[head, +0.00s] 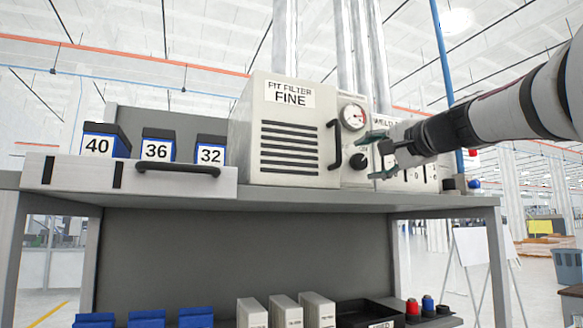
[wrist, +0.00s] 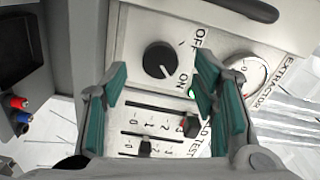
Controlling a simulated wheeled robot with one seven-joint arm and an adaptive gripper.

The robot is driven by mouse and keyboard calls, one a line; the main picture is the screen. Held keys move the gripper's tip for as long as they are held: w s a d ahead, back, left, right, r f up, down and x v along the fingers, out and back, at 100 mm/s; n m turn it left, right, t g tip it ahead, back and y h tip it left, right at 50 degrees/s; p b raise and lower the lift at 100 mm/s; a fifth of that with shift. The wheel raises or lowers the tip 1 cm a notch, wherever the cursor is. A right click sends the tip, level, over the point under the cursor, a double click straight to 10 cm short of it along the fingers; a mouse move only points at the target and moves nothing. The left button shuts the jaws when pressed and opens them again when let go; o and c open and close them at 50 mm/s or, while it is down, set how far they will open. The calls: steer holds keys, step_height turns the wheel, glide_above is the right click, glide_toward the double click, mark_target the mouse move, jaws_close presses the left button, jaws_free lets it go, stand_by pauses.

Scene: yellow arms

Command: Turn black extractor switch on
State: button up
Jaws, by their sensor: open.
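The black extractor switch (wrist: 158,60) is a round knob on a pale panel, with OFF and ON printed to its right in the wrist view. A small pale mark shows at its lower right, towards the ON side; its exact setting is hard to tell. A small green light (wrist: 190,93) is by the word ON.
A gauge (head: 353,117) is above the knob, and a black handle (head: 334,145) is left of it. A slider panel marked weld test (wrist: 150,130) adjoins it. Numbered boxes (head: 157,146) stand left on the shelf (head: 300,200). A blue pole (head: 443,50) rises at right.

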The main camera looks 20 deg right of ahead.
steer(key=s, duration=0.8)
steer(key=shift+w+d+f, duration=0.1)
steer(key=s+a+f+n+g+y, duration=0.1)
steer(key=a+f+n+g, duration=0.2)
steer(key=a+f, duration=0.6)
steer(key=s+a+f+n+g+y, duration=0.25)
steer(key=a+f, duration=0.25)
steer(key=f, duration=0.7)
steer(key=s+a+f+n+g+h, duration=0.1)
steer(key=s+a+f+n+g, duration=0.1)
steer(key=f, duration=0.5)
steer(key=s+a+f+n+g+h, duration=0.1)
steer(key=s+a+f+n+g, duration=0.1)
steer(key=s+f+n, duration=0.2)
steer(key=s+a+f+n+g+h, duration=0.2)
steer(key=s+f, duration=0.5)
steer(key=f, duration=0.4)
steer(key=shift+f+n+g, duration=0.3)
steer(key=shift+n+g, duration=0.15)
steer(key=shift+n, duration=0.2)
steer(key=shift+s, duration=0.1)
